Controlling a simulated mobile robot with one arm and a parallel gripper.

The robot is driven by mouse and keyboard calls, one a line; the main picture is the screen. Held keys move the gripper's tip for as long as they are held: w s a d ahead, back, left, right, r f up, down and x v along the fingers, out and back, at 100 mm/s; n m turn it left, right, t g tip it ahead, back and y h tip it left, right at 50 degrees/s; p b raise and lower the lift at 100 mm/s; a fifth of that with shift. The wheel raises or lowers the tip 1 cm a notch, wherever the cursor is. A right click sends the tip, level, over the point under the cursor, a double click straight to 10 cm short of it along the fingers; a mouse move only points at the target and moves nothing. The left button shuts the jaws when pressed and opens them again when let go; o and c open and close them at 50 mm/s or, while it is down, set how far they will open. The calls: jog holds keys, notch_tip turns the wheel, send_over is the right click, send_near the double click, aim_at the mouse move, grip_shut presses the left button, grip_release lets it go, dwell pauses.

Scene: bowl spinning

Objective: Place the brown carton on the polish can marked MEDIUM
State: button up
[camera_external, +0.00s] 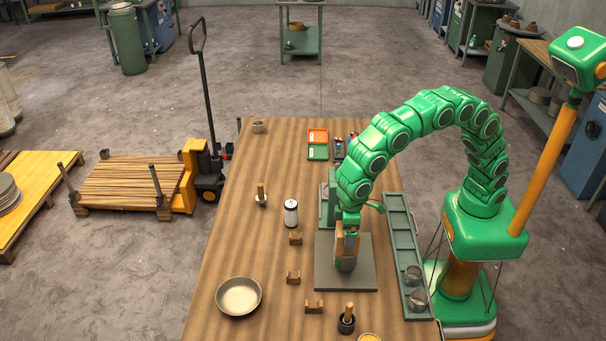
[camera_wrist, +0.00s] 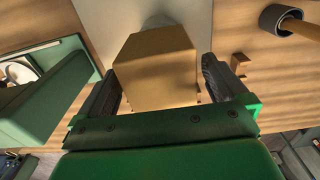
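The brown carton (camera_wrist: 155,65) is between the two dark fingers of my gripper (camera_wrist: 162,68) in the wrist view; their tips appear to press against its sides. In the external view my gripper (camera_external: 347,222) points down with the carton (camera_external: 348,242) at its end. A grey rounded can (camera_external: 345,264) shows directly below the carton, over the grey plate (camera_external: 330,278). Whether carton and can touch is unclear. No MEDIUM marking can be read.
A shallow bowl (camera_external: 239,296) lies at the front left of the wooden table. Several small brown blocks (camera_external: 293,277) stand left of the plate. A dark pot with a wooden handle (camera_external: 346,322) is in front. A green tray (camera_external: 404,250) lies to the right.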

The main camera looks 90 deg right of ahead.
jog(key=shift+r, duration=0.15)
notch_tip(320, 180, up, 12)
dwell(0.7)
jog(key=shift+d, duration=0.1)
